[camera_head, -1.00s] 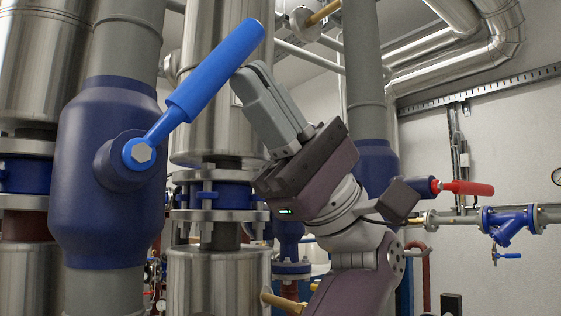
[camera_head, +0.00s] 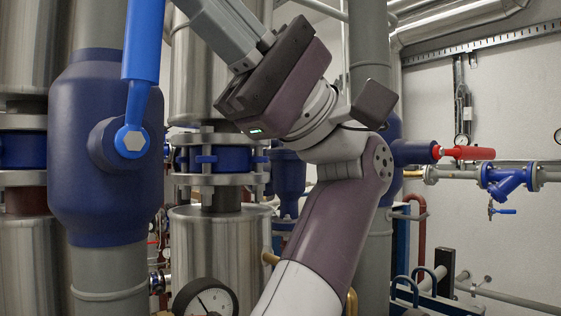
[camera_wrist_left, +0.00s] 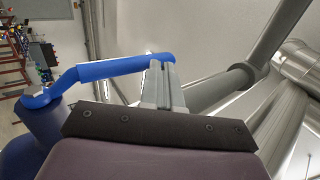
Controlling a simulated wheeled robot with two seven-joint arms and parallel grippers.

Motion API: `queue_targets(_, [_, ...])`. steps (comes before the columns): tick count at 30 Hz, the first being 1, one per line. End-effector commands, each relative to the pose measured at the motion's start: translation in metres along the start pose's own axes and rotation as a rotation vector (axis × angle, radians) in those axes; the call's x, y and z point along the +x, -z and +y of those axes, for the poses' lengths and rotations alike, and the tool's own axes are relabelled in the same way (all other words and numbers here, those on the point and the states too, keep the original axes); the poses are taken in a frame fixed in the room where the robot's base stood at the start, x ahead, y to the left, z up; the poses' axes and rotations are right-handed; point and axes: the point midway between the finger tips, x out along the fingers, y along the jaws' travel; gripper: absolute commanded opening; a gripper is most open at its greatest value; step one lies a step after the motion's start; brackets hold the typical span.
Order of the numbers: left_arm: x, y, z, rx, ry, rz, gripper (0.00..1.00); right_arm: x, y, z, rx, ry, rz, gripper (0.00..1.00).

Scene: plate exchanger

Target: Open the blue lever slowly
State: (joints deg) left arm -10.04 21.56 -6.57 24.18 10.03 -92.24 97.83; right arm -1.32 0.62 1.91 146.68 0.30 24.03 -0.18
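The blue lever (camera_head: 144,45) stands nearly upright on its hex-bolt pivot (camera_head: 131,142), leaning slightly right, on the blue valve body (camera_head: 95,190). Its upper end is cut off by the top of the head view. My left gripper (camera_head: 188,6) reaches up-left from the right of the lever, its fingertips at or past the top edge. In the left wrist view, the lever (camera_wrist_left: 112,69) runs from its pivot at left to my fingertips (camera_wrist_left: 161,66). The fingers look shut together, with the lever's end across their tips, not between them. Contact is hard to tell. My right gripper is not in view.
Vertical steel pipes (camera_head: 228,245) with flanges stand behind my arm. A red lever (camera_head: 468,153) sits on another valve at right. A pressure gauge (camera_head: 205,300) is at the bottom. The grey wall (camera_head: 500,90) is behind.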

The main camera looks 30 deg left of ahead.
Motion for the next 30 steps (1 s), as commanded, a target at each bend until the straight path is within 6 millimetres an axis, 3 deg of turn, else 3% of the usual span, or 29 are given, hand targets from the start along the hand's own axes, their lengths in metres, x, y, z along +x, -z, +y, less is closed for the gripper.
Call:
queue_targets(16, [-0.002, -0.001, 0.001, -0.001, -0.004, -0.001, 0.0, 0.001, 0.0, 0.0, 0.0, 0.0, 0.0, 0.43])
queue_targets(30, [-0.112, 0.001, -0.001, 0.0, 0.001, 0.0, 0.0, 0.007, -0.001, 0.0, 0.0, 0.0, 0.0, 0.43])
